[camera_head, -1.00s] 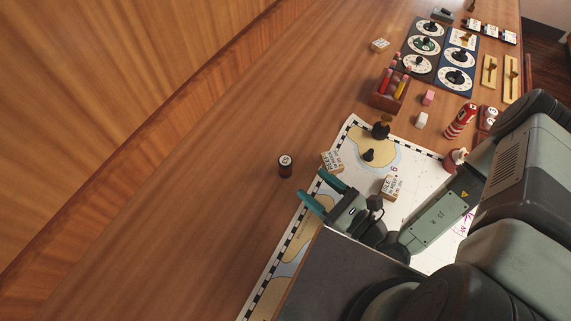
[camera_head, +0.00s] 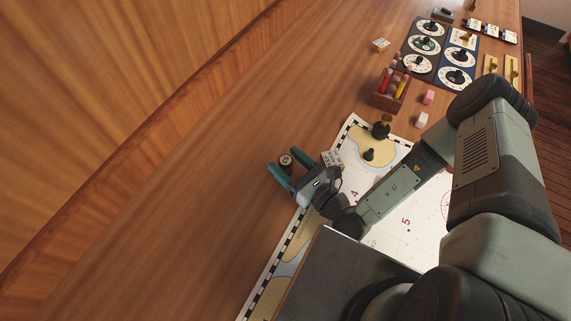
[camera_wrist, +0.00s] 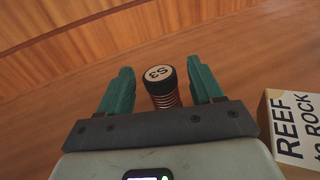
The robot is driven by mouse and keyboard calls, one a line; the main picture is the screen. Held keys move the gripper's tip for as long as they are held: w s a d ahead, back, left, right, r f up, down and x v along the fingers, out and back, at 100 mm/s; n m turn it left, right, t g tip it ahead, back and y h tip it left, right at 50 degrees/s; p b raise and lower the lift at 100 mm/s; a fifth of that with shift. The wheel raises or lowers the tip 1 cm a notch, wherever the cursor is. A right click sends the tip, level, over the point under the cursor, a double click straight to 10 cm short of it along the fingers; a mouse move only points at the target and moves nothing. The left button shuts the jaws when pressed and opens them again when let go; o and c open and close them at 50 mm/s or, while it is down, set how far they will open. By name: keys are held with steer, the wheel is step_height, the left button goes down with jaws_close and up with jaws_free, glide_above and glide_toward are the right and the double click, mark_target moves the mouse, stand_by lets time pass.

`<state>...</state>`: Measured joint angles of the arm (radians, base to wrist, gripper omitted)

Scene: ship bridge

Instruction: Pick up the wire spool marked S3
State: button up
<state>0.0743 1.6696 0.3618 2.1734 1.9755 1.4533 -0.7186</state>
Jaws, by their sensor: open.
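The wire spool marked S3 (camera_wrist: 159,75) stands upright on the wooden desk, with a pale round top, dark rims and copper-coloured windings.
A block lettered REEF to ROCK (camera_wrist: 292,130) lies close to the right of my gripper. A pencil box (camera_head: 388,95) and dials stand farther back. The desk left of the spool is clear.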

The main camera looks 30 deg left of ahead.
steer(key=shift+w+a, duration=0.15)
steer(key=shift+a, duration=0.3)
steer(key=c, duration=1.1)
